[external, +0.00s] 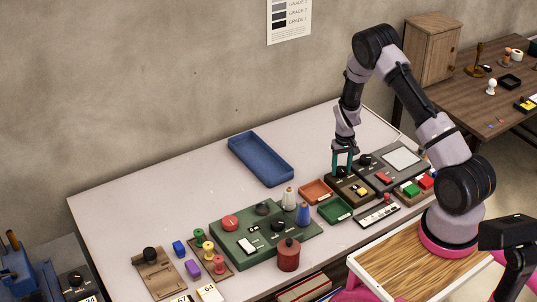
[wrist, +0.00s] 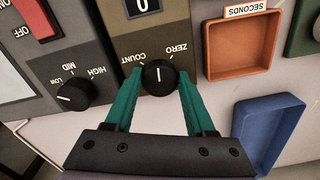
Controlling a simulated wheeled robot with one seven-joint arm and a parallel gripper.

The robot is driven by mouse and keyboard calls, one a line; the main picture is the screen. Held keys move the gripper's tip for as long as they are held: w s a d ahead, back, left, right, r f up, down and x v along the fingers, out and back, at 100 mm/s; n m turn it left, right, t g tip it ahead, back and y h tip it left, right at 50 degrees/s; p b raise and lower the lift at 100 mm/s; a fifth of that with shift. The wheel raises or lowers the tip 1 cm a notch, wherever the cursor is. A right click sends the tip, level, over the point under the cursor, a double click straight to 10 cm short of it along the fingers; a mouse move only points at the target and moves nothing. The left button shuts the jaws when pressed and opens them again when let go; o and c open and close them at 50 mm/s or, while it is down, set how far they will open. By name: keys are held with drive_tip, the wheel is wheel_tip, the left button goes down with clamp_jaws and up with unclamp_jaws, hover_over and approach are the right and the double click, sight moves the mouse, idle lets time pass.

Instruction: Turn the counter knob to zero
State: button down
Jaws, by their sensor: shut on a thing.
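The counter knob (wrist: 160,77) is a round black knob with a white pointer line. It sits on an olive-brown counter panel (wrist: 198,64), between the printed words COUNT and ZERO, which appear upside down in the wrist view. The pointer line runs straight along the picture's vertical, between the two words. A small counter window showing 0 (wrist: 143,5) is partly cut off at the top edge. My gripper (wrist: 160,80) has its teal fingers on either side of the knob, shut on it. In the external view my gripper (external: 342,168) points down at the counter panel (external: 352,188); the knob is hidden there.
A second black knob (wrist: 75,94) marked LOW, MID, HIGH and a red switch (wrist: 35,18) are on the neighbouring panel. An orange tray (wrist: 240,48) labelled SECONDS and a blue tray (wrist: 268,128) lie on the other side. The table (external: 180,190) behind is largely clear.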

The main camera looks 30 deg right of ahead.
sight(341, 170)
drive_tip(key=m, duration=0.7)
drive_tip(key=shift+w+a, duration=0.1)
idle(0.5)
drive_tip(key=shift+c, duration=1.2)
unclamp_jaws()
wheel_tip(341, 170, up, 11)
